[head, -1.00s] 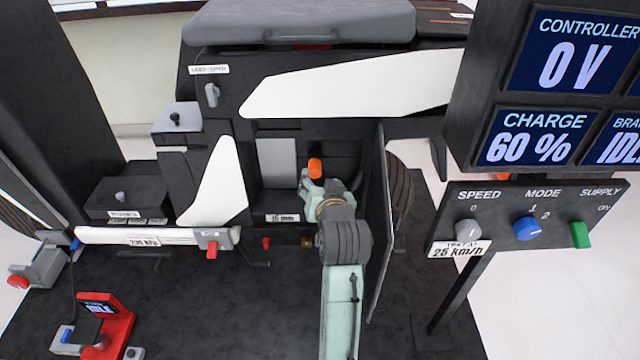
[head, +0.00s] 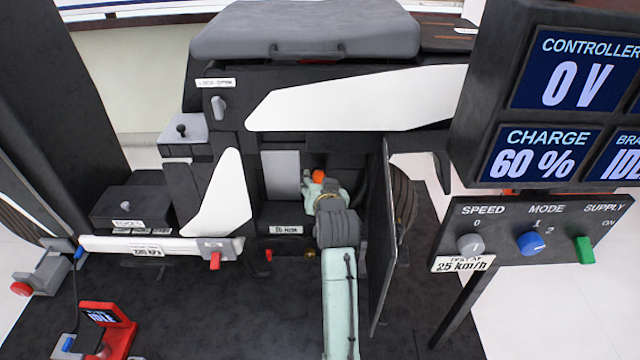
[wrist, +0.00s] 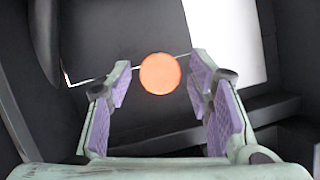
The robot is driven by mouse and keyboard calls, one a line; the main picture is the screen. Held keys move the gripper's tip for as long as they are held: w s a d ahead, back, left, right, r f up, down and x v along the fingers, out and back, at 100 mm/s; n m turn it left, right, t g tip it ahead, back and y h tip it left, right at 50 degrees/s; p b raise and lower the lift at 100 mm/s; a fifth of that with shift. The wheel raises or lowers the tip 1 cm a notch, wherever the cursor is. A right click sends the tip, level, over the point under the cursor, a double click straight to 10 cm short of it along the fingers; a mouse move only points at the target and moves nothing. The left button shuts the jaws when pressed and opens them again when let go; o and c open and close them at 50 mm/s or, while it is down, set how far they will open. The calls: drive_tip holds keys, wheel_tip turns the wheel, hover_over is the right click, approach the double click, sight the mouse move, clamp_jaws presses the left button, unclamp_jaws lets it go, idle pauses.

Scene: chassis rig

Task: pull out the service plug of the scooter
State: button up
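The service plug (head: 318,176) is a small orange piece inside the open bay in the scooter's side. In the wrist view its round orange face (wrist: 160,74) shows between my fingers and a little beyond their tips. My gripper (head: 326,190) reaches into the bay just below and in front of the plug. In the wrist view my gripper (wrist: 162,82) is open, with a visible gap between the plug and each purple-padded finger. The plug's base is hidden behind its face. The scooter (head: 350,95) has dark bodywork with white panels.
An open dark door panel (head: 380,240) stands close to the right of my arm. A grey block (head: 281,175) sits left of the plug in the bay. The display (head: 560,90) reads controller 0 V and charge 60 %. A knob panel (head: 530,235) stands below it.

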clamp_jaws()
idle(0.3)
drive_tip(key=shift+s, duration=0.1)
drive_tip(key=shift+s+f, duration=0.15)
drive_tip(key=shift+s, duration=1.05)
drive_tip(key=shift+s+f, duration=0.15)
drive_tip(key=shift+s, duration=1.05)
